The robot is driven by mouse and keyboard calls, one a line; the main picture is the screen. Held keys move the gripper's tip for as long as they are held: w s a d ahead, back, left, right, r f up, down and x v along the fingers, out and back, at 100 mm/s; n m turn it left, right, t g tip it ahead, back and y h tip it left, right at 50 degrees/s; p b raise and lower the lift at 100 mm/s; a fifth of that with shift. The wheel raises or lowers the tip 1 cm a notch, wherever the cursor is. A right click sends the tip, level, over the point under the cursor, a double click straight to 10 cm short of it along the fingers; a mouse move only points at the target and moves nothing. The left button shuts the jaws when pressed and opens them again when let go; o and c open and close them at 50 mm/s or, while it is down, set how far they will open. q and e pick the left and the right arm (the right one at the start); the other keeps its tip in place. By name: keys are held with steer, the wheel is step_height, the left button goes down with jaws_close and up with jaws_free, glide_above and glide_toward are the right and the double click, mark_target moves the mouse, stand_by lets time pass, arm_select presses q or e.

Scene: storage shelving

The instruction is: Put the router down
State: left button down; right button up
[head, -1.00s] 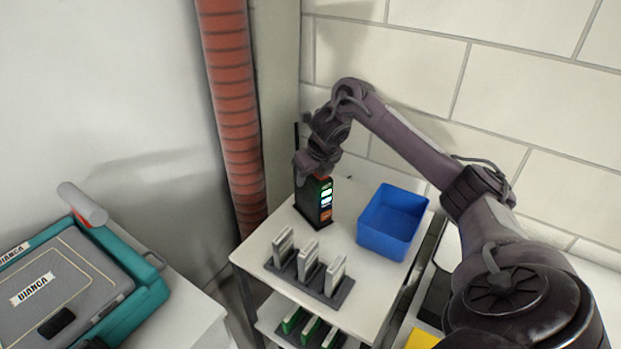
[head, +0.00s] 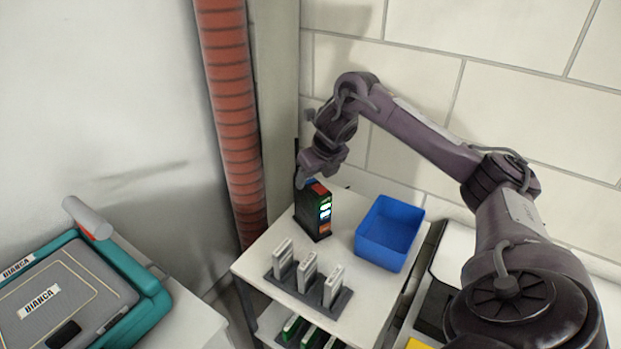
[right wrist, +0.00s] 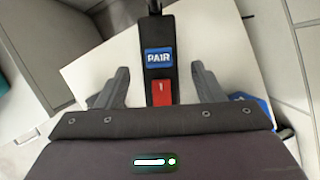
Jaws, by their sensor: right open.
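The black router (head: 314,212) stands upright on the white top shelf (head: 262,252), with lit panels on its front and a thin antenna at its back. In the right wrist view the router's top (right wrist: 159,35) shows a blue PAIR label and a red switch. My right gripper (head: 312,181) is just above the router. In the wrist view its two fingers (right wrist: 162,88) are spread on either side of the router, with gaps to both sides. My left gripper is not in view.
A blue bin (head: 391,233) stands right of the router. A grey rack (head: 308,283) with several light modules is in front. A red ribbed pipe (head: 232,120) runs up behind on the left. A teal case (head: 90,290) lies at lower left.

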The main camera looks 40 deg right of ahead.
steer(key=p+v, duration=0.2)
steer(key=v, duration=0.4)
steer(key=shift+s, duration=0.1)
stand_by(0.4)
